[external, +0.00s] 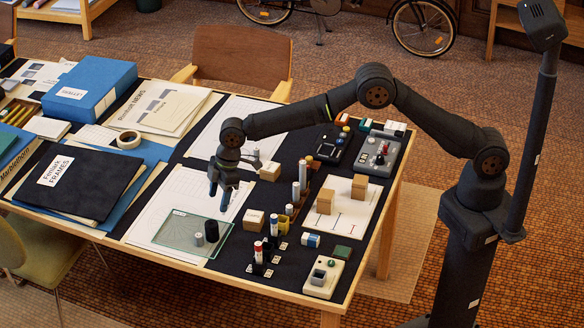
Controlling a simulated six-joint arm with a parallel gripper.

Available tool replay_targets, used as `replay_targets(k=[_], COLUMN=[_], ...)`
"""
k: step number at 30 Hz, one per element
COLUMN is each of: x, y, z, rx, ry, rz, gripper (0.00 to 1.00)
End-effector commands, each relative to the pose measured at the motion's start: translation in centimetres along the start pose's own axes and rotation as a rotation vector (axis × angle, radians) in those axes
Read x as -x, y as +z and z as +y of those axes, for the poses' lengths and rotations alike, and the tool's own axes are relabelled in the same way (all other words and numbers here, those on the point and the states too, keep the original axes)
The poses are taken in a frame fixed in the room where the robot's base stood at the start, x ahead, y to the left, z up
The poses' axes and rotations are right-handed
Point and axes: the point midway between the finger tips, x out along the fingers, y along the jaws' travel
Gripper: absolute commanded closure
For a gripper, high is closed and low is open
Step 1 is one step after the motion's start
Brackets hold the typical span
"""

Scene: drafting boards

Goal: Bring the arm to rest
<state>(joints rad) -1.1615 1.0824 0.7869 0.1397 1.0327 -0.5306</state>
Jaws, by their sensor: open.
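My arm reaches from the right side over the drafting table (372,233). My gripper (219,198) hangs pointing down above a white paper sheet near the table's middle, behind a clear glass plate (176,234). Its two fingers show a gap between them and hold nothing that I can see. A black cylinder (211,231) and a smaller grey cylinder (199,240) stand on the glass plate, in front of and below the fingers. Whether the fingertips touch anything below cannot be told.
Several small upright cylinders and blocks stand right of the gripper, including a cream box (254,219) close by. A white board (345,222) carries two wooden blocks. Dark folders (75,182) and a blue binder (90,88) lie left. A wooden chair (242,62) stands behind the table.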

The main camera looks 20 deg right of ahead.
Motion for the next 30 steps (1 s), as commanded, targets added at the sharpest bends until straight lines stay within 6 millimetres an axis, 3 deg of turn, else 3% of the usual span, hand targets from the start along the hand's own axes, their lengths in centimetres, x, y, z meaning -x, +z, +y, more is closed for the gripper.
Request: replay_targets(k=[8, 27, 30], x=[-1.6, -12.6, -10.8], y=[0.1, 0.1, -0.5], z=[-0.1, -0.1, 0.0], rx=[0.0, 0.0, 0.001], ry=[-0.002, -0.001, 0.002], rz=[-0.003, -0.002, 0.004], gripper=[0.41, 0.41, 0.41])
